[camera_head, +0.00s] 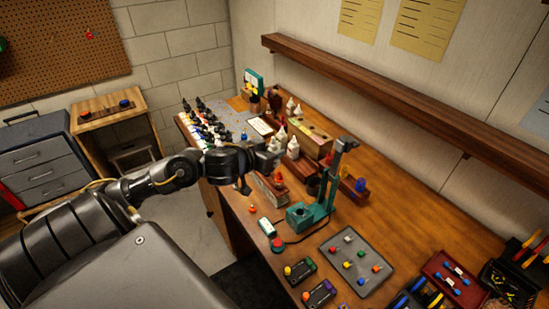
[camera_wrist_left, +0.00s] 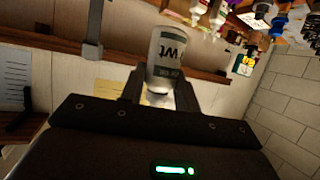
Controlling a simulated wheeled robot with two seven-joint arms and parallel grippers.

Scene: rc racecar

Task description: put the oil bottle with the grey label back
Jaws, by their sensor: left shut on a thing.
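My left gripper (camera_head: 262,159) is over the back left part of the workbench, beside the bottle racks. In the left wrist view it (camera_wrist_left: 160,92) is shut on an oil bottle (camera_wrist_left: 166,58), a pale bottle whose label has dark grey-green bands and large letters. The bottle sits between the two fingers. In the head view the gripper mostly hides it. Wooden racks (camera_head: 284,182) stand around the gripper, with several white-capped and red-capped bottles (camera_head: 292,145) in and near them. Whether a rack slot is empty, I cannot tell. My right gripper is not in view.
A green stand (camera_head: 318,205) with an upright post is close to the right of the gripper. Several dark-capped paint bottles (camera_head: 205,122) are at the back left. A grey mat (camera_head: 340,274) with coloured parts lies in front. A wooden shelf (camera_head: 385,92) runs along the wall.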

